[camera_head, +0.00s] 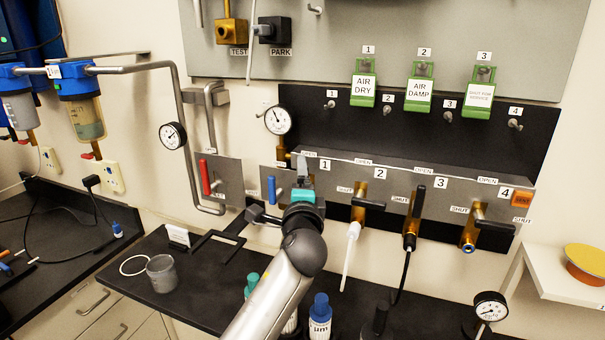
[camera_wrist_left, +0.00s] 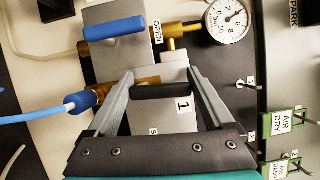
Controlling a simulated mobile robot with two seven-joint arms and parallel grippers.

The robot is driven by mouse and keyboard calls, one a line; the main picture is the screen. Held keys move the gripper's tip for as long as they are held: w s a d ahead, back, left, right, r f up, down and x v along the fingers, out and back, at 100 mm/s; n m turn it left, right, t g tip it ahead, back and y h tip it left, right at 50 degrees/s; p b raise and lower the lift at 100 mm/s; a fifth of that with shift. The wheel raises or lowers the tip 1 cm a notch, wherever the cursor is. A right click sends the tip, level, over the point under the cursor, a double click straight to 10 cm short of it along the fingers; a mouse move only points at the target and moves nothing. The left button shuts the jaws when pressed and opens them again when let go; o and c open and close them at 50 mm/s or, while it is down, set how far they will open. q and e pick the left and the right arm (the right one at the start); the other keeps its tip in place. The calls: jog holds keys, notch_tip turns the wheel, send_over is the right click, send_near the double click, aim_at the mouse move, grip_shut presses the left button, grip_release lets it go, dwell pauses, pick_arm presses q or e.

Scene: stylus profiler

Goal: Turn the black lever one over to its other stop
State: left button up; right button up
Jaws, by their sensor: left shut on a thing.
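Black lever one (camera_wrist_left: 160,91) lies between the two fingers of my left gripper (camera_wrist_left: 160,78) in the left wrist view, by the label 1, parallel to the blue lever (camera_wrist_left: 114,28). The gripper is shut on it. In the head view my left gripper (camera_head: 302,172) reaches up to the valve panel (camera_head: 325,182) and hides lever one. My right gripper is not in view.
The blue lever (camera_head: 272,190) and red lever (camera_head: 205,177) stand left of my gripper. Black levers two (camera_head: 367,204), three (camera_head: 418,201) and four (camera_head: 493,222) are to the right. Blue tubing (camera_wrist_left: 60,108) meets valve one. Bottles (camera_head: 320,315) stand below on the bench.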

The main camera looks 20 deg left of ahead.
pick_arm(q)
jog(key=shift+a+n, duration=0.1)
jog(key=shift+n, duration=0.3)
jog(key=shift+f+g+p, duration=0.1)
jog(key=shift+g+p, duration=0.2)
jog(key=o, duration=1.1)
jog(key=b+v, duration=0.1)
jog(key=v, duration=1.4)
jog(key=shift+b, duration=0.4)
jog(key=shift+s+f, duration=0.1)
jog(key=shift+s, duration=0.05)
